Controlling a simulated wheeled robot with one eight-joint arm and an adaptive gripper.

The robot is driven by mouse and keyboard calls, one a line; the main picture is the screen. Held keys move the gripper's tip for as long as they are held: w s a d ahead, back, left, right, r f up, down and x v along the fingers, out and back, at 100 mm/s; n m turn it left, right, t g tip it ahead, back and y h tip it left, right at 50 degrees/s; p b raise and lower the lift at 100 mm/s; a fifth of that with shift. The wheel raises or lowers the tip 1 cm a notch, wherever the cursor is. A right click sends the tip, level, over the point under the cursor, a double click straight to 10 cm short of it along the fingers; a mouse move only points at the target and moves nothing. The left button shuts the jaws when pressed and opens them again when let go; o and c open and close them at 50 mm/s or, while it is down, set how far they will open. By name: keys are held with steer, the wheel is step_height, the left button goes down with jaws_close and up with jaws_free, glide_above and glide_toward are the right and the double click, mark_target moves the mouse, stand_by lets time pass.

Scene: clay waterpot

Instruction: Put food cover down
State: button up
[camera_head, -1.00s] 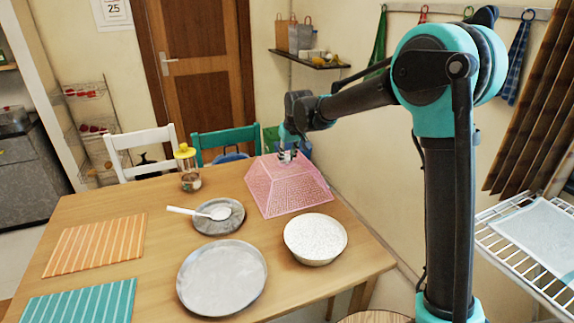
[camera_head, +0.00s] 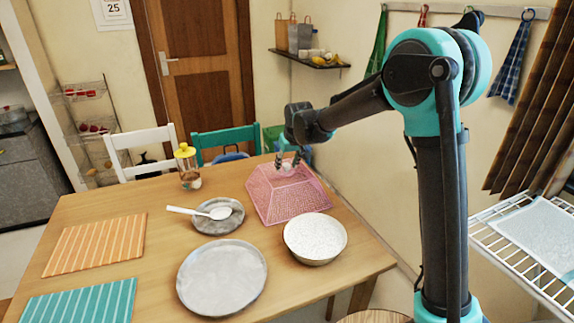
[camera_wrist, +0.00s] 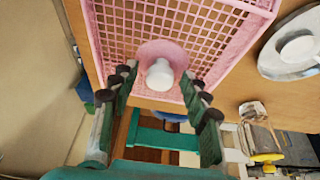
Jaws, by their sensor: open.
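The pink mesh food cover (camera_head: 290,195) sits on the wooden table's far right part, its sloped sides down towards the tabletop. It has a whitish knob (camera_wrist: 159,74) on top, on a pink round base. My gripper (camera_head: 289,162) is right at the top of the cover. In the wrist view my gripper (camera_wrist: 160,92) has its fingers spread, one on each side of the knob, with clear gaps, so it is open and holds nothing. The cover's far side is hidden in the head view.
The wooden table (camera_head: 155,240) also holds a white bowl (camera_head: 315,238), a large metal plate (camera_head: 222,278), a smaller plate (camera_head: 218,218) with a white spoon (camera_head: 195,211), a yellow-lidded jar (camera_head: 188,168), an orange mat (camera_head: 95,244) and a teal mat (camera_head: 85,302). Chairs stand behind.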

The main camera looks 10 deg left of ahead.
steer(key=shift+r, duration=0.15)
steer(key=v, duration=1.2)
steer(key=s+d+f+m+h, duration=0.1)
steer(key=s+d+f+m, duration=0.2)
steer(key=d, duration=0.8)
steer(key=s+d+f, duration=0.4)
steer(key=d, duration=0.8)
steer(key=s+d+f+m, duration=0.2)
steer(key=s+d+f, duration=0.4)
steer(key=s+d, duration=0.2)
steer(key=s+d+f+m+h, duration=0.1)
steer(key=s+d+f+m, duration=0.1)
steer(key=s+d+f, duration=0.4)
steer(key=s+d, duration=0.2)
steer(key=s, duration=0.2)
steer(key=shift+s+d+t+h, duration=0.15)
steer(key=shift+s+t+h, duration=0.15)
